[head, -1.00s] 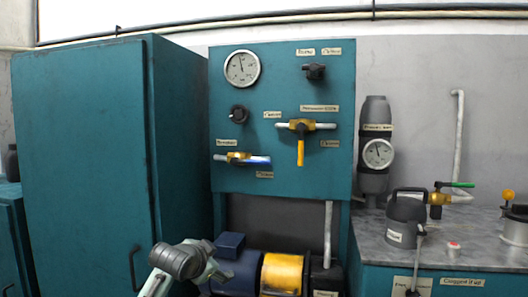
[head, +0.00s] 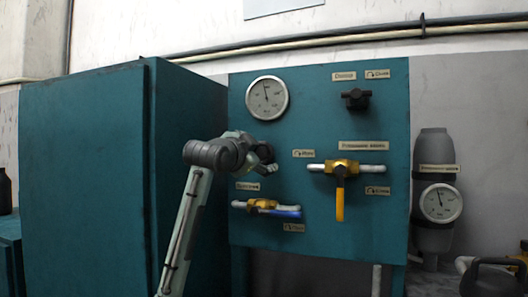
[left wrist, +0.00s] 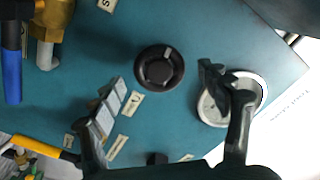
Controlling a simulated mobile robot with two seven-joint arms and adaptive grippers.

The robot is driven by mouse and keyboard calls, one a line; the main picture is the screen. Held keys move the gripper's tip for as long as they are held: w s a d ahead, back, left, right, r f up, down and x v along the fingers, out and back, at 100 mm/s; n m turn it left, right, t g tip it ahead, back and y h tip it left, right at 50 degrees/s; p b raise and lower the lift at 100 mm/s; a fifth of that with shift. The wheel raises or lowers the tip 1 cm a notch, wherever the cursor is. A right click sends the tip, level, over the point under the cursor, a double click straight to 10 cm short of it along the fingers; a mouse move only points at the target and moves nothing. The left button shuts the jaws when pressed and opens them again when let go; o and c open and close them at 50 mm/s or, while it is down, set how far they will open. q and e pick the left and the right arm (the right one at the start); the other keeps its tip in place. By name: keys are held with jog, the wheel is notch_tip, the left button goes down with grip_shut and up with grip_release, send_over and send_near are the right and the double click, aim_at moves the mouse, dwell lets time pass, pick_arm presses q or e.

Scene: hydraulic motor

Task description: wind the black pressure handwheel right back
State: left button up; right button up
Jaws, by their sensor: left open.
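A round black handwheel (left wrist: 159,69) sits on the teal panel, facing me in the left wrist view. In the head view it is mostly hidden by my left gripper (head: 264,160), which is in front of the panel below the large gauge. In the left wrist view my left gripper (left wrist: 162,78) is open, with one finger on each side of the handwheel in the picture. I cannot tell how far its tips are from the panel, but nothing shows between them in their grip. My right gripper is not in view.
A round gauge (head: 267,98) is above, partly covered by a finger in the wrist view. A black knob (head: 356,98) is at the panel's upper right. A yellow-handled valve (head: 340,190) and a blue-handled valve (head: 265,207) jut out nearby. A teal cabinet (head: 85,180) stands left.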

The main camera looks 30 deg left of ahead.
aim_at(264, 153)
pick_arm(q)
jog(key=shift+x, duration=1.45)
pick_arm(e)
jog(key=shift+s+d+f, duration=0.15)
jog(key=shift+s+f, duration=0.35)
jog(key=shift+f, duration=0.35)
pick_arm(q)
jog(key=c, duration=1.2)
